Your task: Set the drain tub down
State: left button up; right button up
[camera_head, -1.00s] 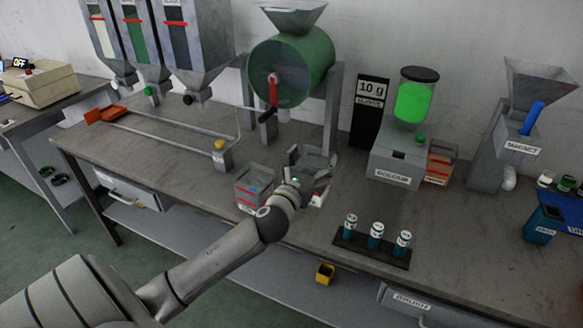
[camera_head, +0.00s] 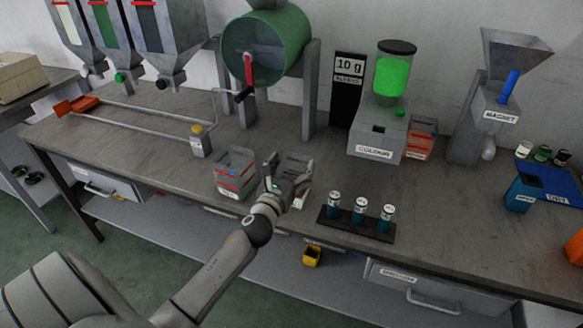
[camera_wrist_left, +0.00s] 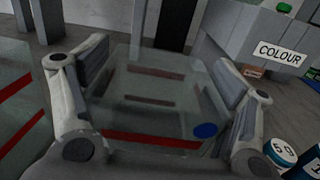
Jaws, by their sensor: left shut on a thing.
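The drain tub is a clear, greyish box. In the left wrist view the tub (camera_wrist_left: 150,112) fills the space between my fingers, with red lines and a blue dot on it. My left gripper (camera_head: 288,176) is shut on it, with one finger on each side. In the head view the tub (camera_head: 294,163) is partly hidden by the gripper, over the front part of the bench. I cannot tell whether its base touches the bench top. My right gripper is not in view.
A similar clear tub with red lines (camera_head: 235,174) stands close to the left. The colour dispenser (camera_head: 378,135) and mixing drum (camera_head: 267,48) stand behind. Bare bench top (camera_head: 440,205) lies to the right.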

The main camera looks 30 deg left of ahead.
pick_arm(q)
jog(key=shift+r, duration=0.1)
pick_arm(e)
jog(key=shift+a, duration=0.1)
pick_arm(q)
jog(key=o, duration=1.5)
jog(key=shift+o, duration=0.2)
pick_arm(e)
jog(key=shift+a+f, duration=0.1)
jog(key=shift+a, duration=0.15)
pick_arm(q)
jog(key=shift+s, duration=0.15)
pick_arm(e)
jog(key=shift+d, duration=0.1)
pick_arm(q)
jog(key=b+v, duration=0.1)
jog(key=v, duration=1.1)
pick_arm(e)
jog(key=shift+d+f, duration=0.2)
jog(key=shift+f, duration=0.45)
